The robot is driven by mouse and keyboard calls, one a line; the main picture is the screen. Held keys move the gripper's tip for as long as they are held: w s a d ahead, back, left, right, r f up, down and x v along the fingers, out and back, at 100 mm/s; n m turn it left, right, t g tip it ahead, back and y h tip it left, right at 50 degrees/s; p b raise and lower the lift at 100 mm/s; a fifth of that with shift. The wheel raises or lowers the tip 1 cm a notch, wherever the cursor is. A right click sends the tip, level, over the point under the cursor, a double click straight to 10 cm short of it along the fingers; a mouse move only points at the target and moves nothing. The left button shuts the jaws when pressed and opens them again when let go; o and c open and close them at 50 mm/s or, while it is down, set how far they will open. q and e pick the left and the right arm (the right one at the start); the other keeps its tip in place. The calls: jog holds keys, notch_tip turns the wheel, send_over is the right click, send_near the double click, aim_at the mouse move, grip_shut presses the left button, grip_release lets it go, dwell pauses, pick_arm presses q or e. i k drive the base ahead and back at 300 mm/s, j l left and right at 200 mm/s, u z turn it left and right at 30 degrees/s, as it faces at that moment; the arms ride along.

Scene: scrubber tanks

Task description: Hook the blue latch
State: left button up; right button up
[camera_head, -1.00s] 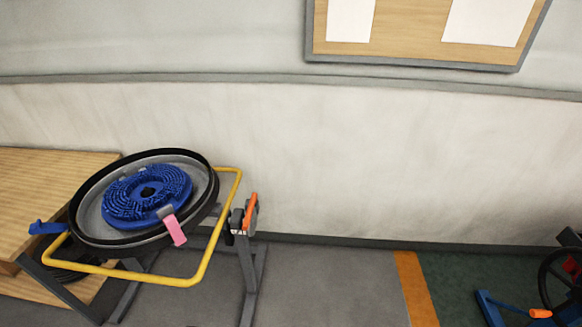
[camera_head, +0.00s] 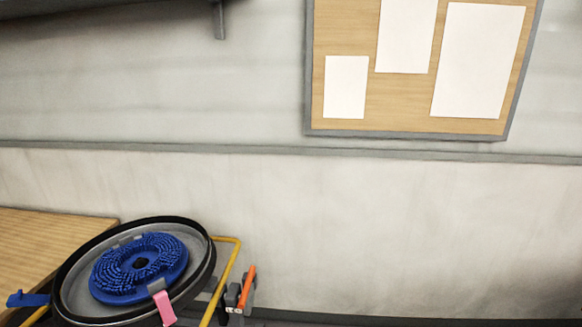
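A blue latch (camera_head: 27,299) sticks out at the left side of a round black-rimmed brush head (camera_head: 68,284), at the lower left of the head view. A blue bristled disc (camera_head: 112,279) with a dark centre hole sits inside the grey bowl. A pink latch (camera_head: 165,308) hangs over the front rim. I cannot tell whether the blue latch is engaged with anything. Neither of my grippers is in view.
A yellow tube frame (camera_head: 229,266) runs around the head, with an orange lever clamp (camera_head: 248,287) at its right. A wooden table (camera_head: 45,238) is at the left. A pinboard with papers (camera_head: 345,118) hangs on the wall behind.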

aim_at(19, 299)
jog(key=k+j+u, duration=0.3)
jog(key=j+u, duration=0.15)
jog(key=j, duration=1.05)
jog(key=j+u, duration=0.4)
jog(key=j, duration=1.05)
jog(key=i+j+z, duration=0.15)
jog(key=z, duration=0.25)
jog(key=i+j+z, duration=0.1)
jog(key=j+z, duration=0.7)
jog(key=i+j+z, duration=0.1)
jog(key=j+z, duration=0.2)
jog(key=j, duration=1.65)
jog(key=k+j+z, duration=0.1)
jog(key=j+z, duration=0.15)
jog(key=j, duration=1.65)
jog(key=k+j, duration=0.1)
jog(key=j, duration=1.1)
